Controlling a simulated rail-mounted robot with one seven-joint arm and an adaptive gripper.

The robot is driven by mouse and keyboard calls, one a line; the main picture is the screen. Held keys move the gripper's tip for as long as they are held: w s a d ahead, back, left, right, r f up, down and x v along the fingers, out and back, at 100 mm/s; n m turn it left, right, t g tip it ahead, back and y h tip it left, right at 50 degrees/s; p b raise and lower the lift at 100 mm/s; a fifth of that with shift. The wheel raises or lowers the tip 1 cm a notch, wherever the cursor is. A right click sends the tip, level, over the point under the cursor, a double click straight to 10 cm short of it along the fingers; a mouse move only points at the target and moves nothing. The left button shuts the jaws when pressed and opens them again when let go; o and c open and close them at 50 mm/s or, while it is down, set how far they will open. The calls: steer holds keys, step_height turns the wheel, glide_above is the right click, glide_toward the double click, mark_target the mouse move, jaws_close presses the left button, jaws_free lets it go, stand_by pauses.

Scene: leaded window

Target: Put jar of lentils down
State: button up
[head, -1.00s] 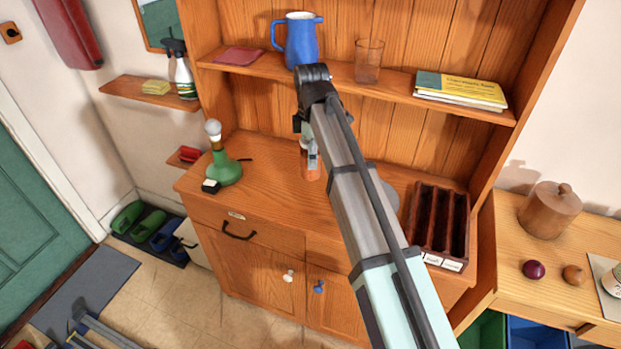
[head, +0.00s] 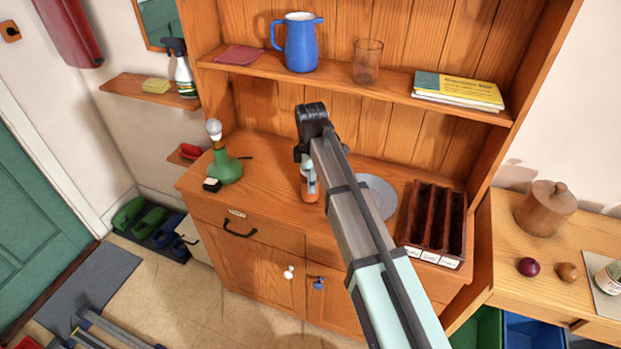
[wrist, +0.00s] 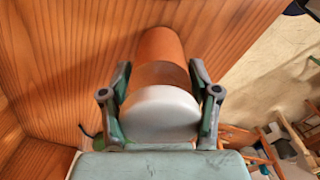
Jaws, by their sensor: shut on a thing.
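The jar of lentils (head: 310,190) has orange contents and shows partly below my arm, over or on the dresser's worktop (head: 265,170). In the wrist view the jar (wrist: 160,75) has a pale round lid (wrist: 160,113) facing me, with the orange body beyond it. My gripper (wrist: 160,100) is shut on the jar, one finger on each side near the lid. In the head view my gripper (head: 308,168) is mostly hidden by the arm. I cannot tell whether the jar's base touches the wood.
A green lamp (head: 225,167) stands left on the worktop. A grey plate (head: 378,196) and a dark compartmented box (head: 435,222) are to the right. The shelf above holds a blue jug (head: 300,42), a glass (head: 367,62) and books (head: 458,92).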

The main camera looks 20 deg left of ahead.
steer(key=o, duration=1.5)
steer(key=shift+o, duration=0.2)
step_height(320, 180, up, 12)
steer(key=shift+r+b, duration=0.1)
steer(key=shift+b, duration=1)
